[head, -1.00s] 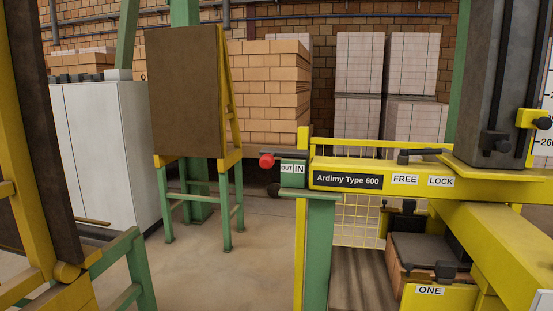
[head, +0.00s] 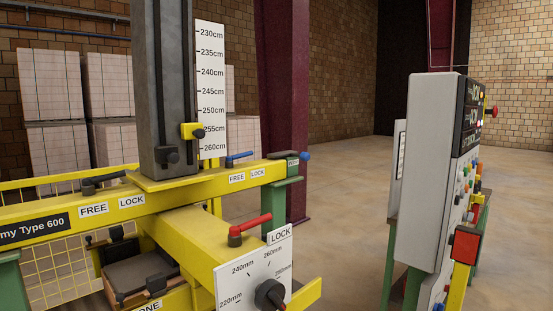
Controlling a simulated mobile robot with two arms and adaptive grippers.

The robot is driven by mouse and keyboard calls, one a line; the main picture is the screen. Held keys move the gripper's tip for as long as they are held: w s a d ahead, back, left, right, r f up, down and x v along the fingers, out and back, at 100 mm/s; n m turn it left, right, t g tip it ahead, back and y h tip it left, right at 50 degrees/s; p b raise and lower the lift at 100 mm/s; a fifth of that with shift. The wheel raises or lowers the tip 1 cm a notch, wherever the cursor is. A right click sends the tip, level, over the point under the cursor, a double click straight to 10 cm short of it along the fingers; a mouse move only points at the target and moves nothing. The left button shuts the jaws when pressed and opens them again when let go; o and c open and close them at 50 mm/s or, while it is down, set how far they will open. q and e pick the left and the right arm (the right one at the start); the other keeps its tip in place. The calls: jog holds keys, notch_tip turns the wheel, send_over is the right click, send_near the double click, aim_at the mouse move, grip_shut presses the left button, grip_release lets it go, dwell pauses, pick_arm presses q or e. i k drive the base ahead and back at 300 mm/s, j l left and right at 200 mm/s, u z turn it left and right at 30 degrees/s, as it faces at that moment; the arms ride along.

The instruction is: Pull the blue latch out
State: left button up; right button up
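A round blue knob (head: 305,156) sticks out at the right end of the yellow beam (head: 200,188). It sits beside a small green plate with a label (head: 293,165) too small to read fully. A blue lever (head: 240,157) lies on top of the same beam, above a FREE label (head: 237,178) and a LOCK label (head: 258,173). Neither of my grippers shows in the head view, so nothing of mine is seen touching the blue knob or lever.
A red lever (head: 249,230) and a black dial (head: 269,294) stand in front of the beam. A control cabinet (head: 428,170) stands at the right. Bare floor (head: 345,205) lies between.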

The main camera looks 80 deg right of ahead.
aim_at(303, 157)
jog(key=k+z, duration=0.1)
jog(key=z, duration=1.65)
jog(key=i+z, duration=0.15)
jog(key=z, duration=0.3)
jog(key=i+z, duration=0.2)
jog(key=z, duration=0.3)
